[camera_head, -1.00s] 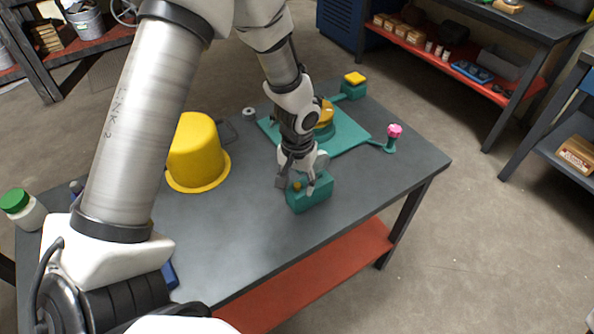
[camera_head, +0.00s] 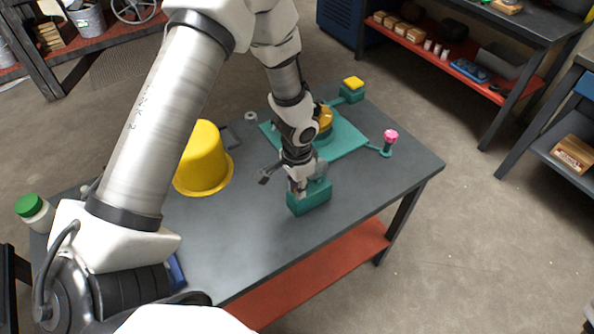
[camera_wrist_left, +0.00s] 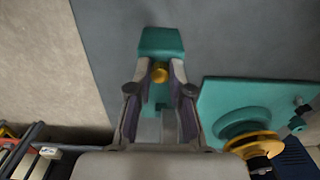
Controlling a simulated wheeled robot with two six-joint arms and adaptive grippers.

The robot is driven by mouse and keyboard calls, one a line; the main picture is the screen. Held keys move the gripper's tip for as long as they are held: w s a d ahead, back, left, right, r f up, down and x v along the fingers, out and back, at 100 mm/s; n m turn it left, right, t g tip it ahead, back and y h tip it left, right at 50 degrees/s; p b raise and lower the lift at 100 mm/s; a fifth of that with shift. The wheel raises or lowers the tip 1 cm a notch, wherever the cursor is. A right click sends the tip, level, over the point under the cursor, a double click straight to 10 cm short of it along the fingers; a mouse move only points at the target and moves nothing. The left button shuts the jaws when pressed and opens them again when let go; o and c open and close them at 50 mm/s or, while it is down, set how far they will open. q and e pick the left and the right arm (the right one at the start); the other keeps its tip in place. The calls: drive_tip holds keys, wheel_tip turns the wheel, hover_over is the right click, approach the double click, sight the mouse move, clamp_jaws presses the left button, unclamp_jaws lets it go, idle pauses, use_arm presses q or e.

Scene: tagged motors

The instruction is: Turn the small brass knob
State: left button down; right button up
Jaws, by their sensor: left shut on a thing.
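The small brass knob (camera_wrist_left: 159,72) sits on a teal block (camera_wrist_left: 160,42), which also shows near the table's front edge in the head view (camera_head: 312,200). My left gripper (camera_wrist_left: 160,75) is shut on the brass knob, with one finger on each side of it. In the head view the left gripper (camera_head: 299,190) points down at the block, and its fingers hide the knob. My right gripper is not in view.
A teal plate (camera_head: 345,140) with an orange-yellow wheel (camera_head: 325,118) lies behind the block. A pink knob (camera_head: 390,136) and a yellow button (camera_head: 353,83) stand near it. A yellow bucket-like object (camera_head: 203,160) stands left. The table (camera_head: 235,240) is clear in front.

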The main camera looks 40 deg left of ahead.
use_arm(q)
drive_tip(key=n+b, duration=0.2)
drive_tip(key=n, duration=0.2)
drive_tip(key=n+b, duration=0.3)
drive_tip(key=n, duration=0.1)
drive_tip(key=n+b, duration=0.3)
drive_tip(key=n, duration=0.1)
drive_tip(key=shift+s+d+f+n, duration=0.1)
drive_tip(key=shift+s+f+n, duration=0.05)
drive_tip(key=shift+f+n, duration=0.25)
drive_tip(key=shift+r+n, duration=0.15)
drive_tip(key=shift+n, duration=0.65)
drive_tip(key=shift+r, duration=0.2)
drive_tip(key=c, duration=0.9)
unclamp_jaws()
